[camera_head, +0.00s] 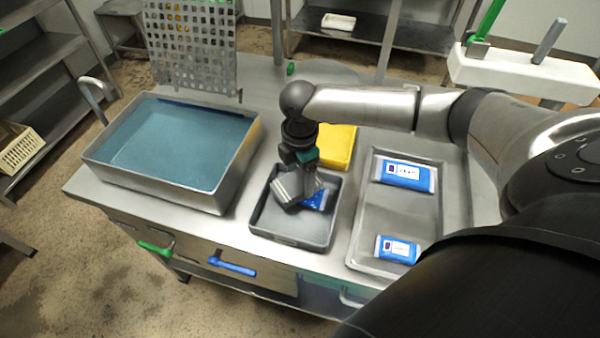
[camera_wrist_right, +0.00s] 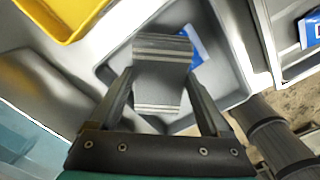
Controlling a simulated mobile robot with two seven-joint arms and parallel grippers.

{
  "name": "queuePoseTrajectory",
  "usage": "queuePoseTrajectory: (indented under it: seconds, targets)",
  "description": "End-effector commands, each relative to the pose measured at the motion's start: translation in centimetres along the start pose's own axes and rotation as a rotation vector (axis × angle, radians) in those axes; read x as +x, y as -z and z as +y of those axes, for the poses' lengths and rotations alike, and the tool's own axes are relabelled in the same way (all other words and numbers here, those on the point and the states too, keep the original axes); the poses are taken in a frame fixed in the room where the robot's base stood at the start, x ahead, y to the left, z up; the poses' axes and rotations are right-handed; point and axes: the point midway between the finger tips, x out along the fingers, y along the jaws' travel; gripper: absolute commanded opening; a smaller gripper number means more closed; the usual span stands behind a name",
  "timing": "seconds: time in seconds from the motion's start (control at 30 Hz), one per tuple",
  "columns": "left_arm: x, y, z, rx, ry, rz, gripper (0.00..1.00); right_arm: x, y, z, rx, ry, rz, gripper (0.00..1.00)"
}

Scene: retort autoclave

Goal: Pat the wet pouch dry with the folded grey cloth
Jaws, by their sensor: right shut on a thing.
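My right gripper (camera_head: 297,188) reaches down into a small grey tray (camera_head: 291,234) in the head view. In the right wrist view the gripper (camera_wrist_right: 163,95) is shut on the folded grey cloth (camera_wrist_right: 162,72), a layered block between its fingers. The cloth also shows in the head view (camera_head: 287,191). A blue pouch (camera_head: 315,200) lies in the small tray, partly hidden behind the cloth and gripper; a strip of it shows in the wrist view (camera_wrist_right: 195,45). I cannot tell whether the cloth touches the pouch. My left gripper is not in view.
A metal tank of blue water (camera_head: 172,145) stands at left. A steel tray (camera_head: 366,222) at right holds two blue-and-white pouches, one at the back (camera_head: 405,175) and one in front (camera_head: 397,249). A yellow container (camera_head: 338,145) sits behind the small tray.

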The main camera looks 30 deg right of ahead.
Motion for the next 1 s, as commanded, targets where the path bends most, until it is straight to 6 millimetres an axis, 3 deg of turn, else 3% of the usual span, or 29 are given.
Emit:
queuePoseTrajectory:
  seconds: [1.0]
  targets:
    - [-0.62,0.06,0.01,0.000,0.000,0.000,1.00,0.32,-0.06,-0.24,0.000,0.007,-0.002,0.36]
